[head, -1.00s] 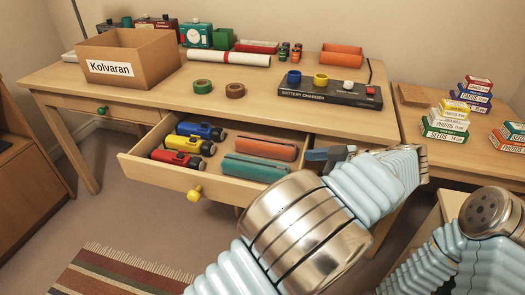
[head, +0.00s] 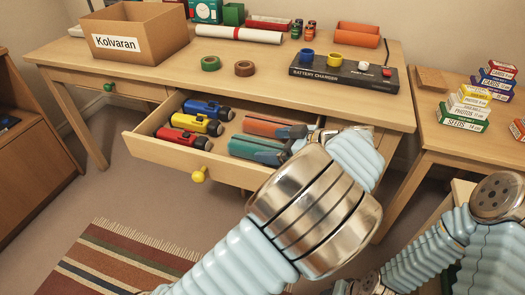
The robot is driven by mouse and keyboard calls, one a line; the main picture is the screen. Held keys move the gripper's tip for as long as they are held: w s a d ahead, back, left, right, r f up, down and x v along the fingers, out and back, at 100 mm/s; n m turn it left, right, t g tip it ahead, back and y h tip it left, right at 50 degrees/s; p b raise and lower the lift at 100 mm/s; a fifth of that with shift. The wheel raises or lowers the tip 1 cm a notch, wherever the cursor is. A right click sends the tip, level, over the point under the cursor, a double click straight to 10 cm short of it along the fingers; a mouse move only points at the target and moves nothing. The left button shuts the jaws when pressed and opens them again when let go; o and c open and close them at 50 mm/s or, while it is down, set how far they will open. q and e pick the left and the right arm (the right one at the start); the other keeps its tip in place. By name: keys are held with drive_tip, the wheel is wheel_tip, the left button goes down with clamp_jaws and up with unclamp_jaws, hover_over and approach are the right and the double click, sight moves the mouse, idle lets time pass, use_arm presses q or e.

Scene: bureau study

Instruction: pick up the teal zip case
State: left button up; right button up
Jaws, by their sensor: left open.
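The teal zip case (head: 252,149) lies in the open drawer (head: 150,147), in front of an orange case (head: 268,127). My left gripper (head: 288,147) is at the right end of the teal case, low over the drawer, with its jaws open. My own forearm and wrist hide part of the gripper and the drawer's right side. I cannot tell whether a finger touches the case. My right arm shows at the lower right, but its gripper is not in view.
Blue (head: 208,109), yellow (head: 196,124) and red (head: 183,138) flashlights lie left of the cases. A battery charger (head: 345,78) stands on the desk above the drawer. A cardboard box (head: 138,31) stands at the desk's left. Stacked small boxes (head: 468,107) are at right.

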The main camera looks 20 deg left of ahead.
use_arm(q)
drive_tip(key=shift+x, duration=0.85)
drive_tip(key=c, duration=1.1)
drive_tip(key=shift+c, duration=0.2)
